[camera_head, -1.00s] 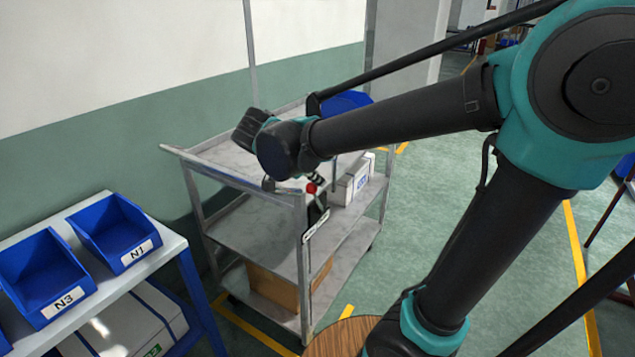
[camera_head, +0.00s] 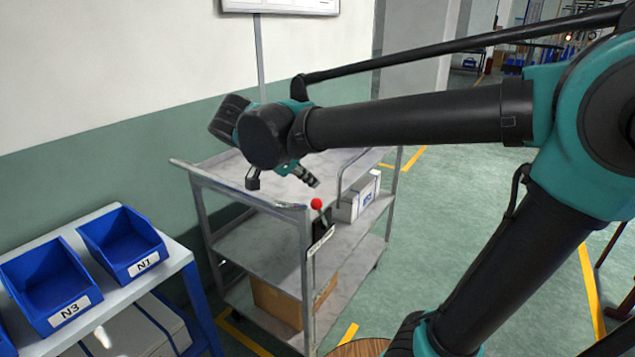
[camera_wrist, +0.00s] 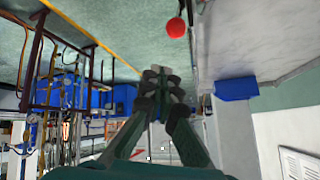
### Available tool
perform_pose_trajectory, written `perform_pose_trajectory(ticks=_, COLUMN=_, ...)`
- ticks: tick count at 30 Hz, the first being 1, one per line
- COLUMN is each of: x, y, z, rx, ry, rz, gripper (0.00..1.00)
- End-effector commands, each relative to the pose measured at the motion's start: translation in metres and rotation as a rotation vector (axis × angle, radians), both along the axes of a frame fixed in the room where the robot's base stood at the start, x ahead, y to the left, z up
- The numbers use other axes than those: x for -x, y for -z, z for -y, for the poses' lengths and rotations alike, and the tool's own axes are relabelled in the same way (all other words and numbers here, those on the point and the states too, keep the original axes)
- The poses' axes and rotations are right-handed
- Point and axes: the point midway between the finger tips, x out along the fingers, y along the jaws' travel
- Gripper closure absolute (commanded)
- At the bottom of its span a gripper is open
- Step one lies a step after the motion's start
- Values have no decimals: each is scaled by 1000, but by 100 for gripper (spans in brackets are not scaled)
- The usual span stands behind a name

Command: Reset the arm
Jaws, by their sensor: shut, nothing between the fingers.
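My arm stretches from the right across the head view, with its wrist above the grey cart (camera_head: 240,170). My gripper (camera_head: 314,182) hangs below the wrist, over the cart's top near its front corner. In the wrist view its dark fingers (camera_wrist: 160,80) come together at the tips, with nothing held between them.
Blue bins N1 (camera_head: 122,245) and N3 (camera_head: 48,285) stand on a low table at left. The cart holds a white box (camera_head: 356,198) and a cardboard box (camera_head: 278,300) on lower levels. A wall stands behind it. Green floor (camera_head: 480,190) is open at right.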

Motion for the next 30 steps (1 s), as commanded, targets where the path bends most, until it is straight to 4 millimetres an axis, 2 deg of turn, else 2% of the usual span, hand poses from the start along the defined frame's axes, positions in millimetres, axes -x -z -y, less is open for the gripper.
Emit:
perform_pose_trajectory(ticks=11, x=2, y=-1, z=-1, rx=1, ry=0, rz=-1, gripper=100)
perform_pose_trajectory(ticks=14, x=1, y=5, z=4, rx=3, ry=-11, rz=-22, gripper=100)
perform_pose_trajectory(ticks=17, x=-1, y=25, z=21, rx=6, ry=-53, rz=-93, gripper=100)
perform_pose_trajectory(ticks=23, x=3, y=95, z=74, rx=-11, ry=-252, rz=-322, gripper=100)
perform_pose_trajectory(ticks=30, x=26, y=173, z=128, rx=-67, ry=-558, rz=-491, gripper=100)
